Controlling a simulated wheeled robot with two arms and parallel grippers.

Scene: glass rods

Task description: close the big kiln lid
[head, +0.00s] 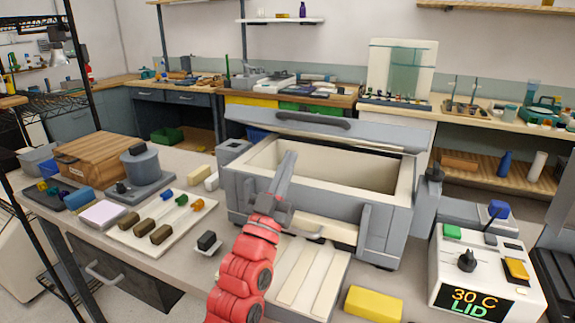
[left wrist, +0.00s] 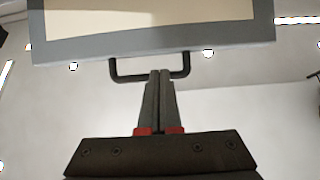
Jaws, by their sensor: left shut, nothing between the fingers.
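The big kiln (head: 390,222) is a grey box with a cream lining on the table, and its inside shows from above. Its grey lid (head: 385,135) is raised over the back of the box, with a dark handle (head: 312,120) along its edge. In the left wrist view the lid's cream underside (left wrist: 150,15) and the black handle (left wrist: 115,72) show ahead. My left gripper (head: 291,155) is shut and empty, pointing up over the kiln's front. Its tips (left wrist: 160,72) overlap the handle's bar in the left wrist view; I cannot tell whether they touch.
A control box (head: 480,262) reading "30 C LID" stands right of the kiln. A yellow block (head: 373,304) and a slatted cream board (head: 300,280) lie in front. A tray of small pieces (head: 150,240), a small grey pot (head: 140,165) and a wooden box (head: 95,155) stand left.

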